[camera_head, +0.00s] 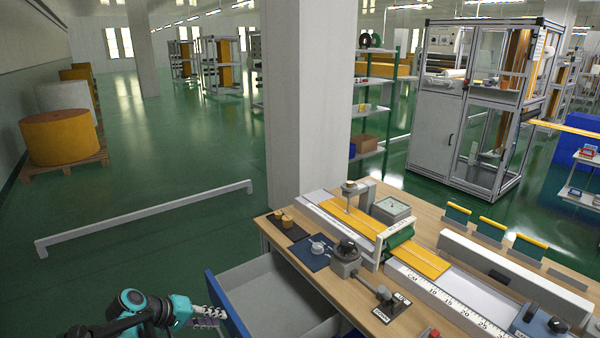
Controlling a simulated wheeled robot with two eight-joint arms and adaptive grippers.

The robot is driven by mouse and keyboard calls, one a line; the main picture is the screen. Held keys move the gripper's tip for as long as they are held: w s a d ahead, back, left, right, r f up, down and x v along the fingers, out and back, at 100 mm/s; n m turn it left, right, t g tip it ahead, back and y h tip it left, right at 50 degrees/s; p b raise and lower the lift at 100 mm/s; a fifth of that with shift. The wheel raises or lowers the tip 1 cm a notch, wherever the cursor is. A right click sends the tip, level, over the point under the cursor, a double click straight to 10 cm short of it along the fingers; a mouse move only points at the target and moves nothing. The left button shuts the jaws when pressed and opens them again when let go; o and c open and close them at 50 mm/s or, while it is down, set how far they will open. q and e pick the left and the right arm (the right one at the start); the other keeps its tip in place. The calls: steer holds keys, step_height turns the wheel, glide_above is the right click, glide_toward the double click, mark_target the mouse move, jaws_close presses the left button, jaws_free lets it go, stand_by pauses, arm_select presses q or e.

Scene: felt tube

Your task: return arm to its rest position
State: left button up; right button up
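My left gripper (208,316) shows at the bottom, left of centre, on my teal and black arm, which comes in from the lower left. Its metal fingers point right, beside the blue front (228,306) of an open drawer. I cannot tell whether they touch the drawer front, or whether they are apart or closed. I see no object held in them. My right gripper is not in view.
The open drawer (275,295) looks empty and juts left from the wooden workbench (428,222). The bench holds a measuring device with yellow felt (425,262). A pillar (305,100) stands behind.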

arm_select(q)
steer(key=s+d+r+m+y, duration=0.1)
steer(key=s+d+m+y, duration=0.1)
steer(key=s, duration=0.5)
steer(key=s+d+r+m+y, duration=0.2)
steer(key=s, duration=0.6)
steer(key=s+d+r+m+t+y, duration=0.1)
steer(key=s+d+r+y, duration=0.1)
steer(key=s, duration=0.5)
steer(key=shift+s+r+m+y, duration=0.2)
steer(key=shift+m+y, duration=0.2)
steer(key=shift+y, duration=0.2)
steer(key=shift+s+f, duration=0.1)
